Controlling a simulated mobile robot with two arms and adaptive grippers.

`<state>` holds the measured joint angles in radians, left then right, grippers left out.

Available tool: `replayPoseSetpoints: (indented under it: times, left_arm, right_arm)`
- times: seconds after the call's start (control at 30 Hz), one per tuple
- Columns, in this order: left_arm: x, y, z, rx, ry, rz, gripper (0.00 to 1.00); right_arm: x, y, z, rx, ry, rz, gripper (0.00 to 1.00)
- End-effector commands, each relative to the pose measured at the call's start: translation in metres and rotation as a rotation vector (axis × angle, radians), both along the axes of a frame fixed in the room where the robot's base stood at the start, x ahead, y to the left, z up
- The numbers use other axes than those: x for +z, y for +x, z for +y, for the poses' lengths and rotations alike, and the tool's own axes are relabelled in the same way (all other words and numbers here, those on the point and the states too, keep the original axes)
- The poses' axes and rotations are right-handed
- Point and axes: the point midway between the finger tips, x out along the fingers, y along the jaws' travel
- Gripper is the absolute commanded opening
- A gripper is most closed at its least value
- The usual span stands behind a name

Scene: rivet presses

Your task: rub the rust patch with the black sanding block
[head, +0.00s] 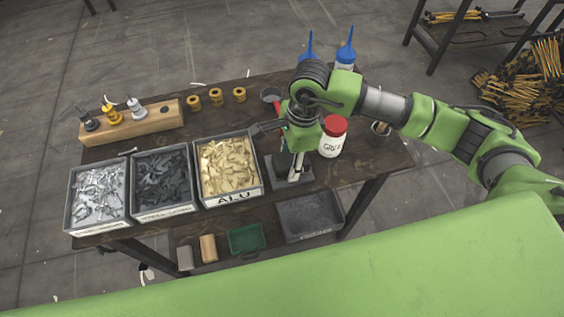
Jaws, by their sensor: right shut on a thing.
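My right gripper (296,168) points down over the front right part of the table, right of the cream-filled bin. It is shut on a dark thing, taken to be the black sanding block, which is small and mostly hidden by the gripper. A dark flat plate (279,172) lies at the fingertips. I cannot make out a rust patch on it, nor tell whether the block touches it. My left gripper is not in view.
Three bins stand on the table, with silver (99,192), dark (162,178) and cream pieces (229,166). A red-lidded grease jar (333,138) and blue-nozzled bottles (345,55) stand close to my right arm. A wooden holder (133,123) is at back left.

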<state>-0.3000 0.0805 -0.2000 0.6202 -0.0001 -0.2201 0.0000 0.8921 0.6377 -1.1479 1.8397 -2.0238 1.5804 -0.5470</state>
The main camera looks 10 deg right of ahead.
Motion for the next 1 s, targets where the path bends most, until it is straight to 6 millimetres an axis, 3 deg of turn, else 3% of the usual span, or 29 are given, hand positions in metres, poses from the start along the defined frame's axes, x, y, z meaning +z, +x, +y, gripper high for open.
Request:
replayPoseSetpoints:
  times: [0.2,0.57,1.0]
  left_arm:
    - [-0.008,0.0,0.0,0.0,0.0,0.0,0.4]
    - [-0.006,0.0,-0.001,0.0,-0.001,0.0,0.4]
    - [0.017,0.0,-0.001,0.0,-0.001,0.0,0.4]
  right_arm:
    - [-0.002,0.001,-0.017,-0.002,-0.001,-0.001,0.18]
    - [0.001,0.001,-0.018,-0.002,-0.003,0.0,0.18]
    - [0.044,0.001,-0.017,-0.001,-0.002,-0.001,0.18]
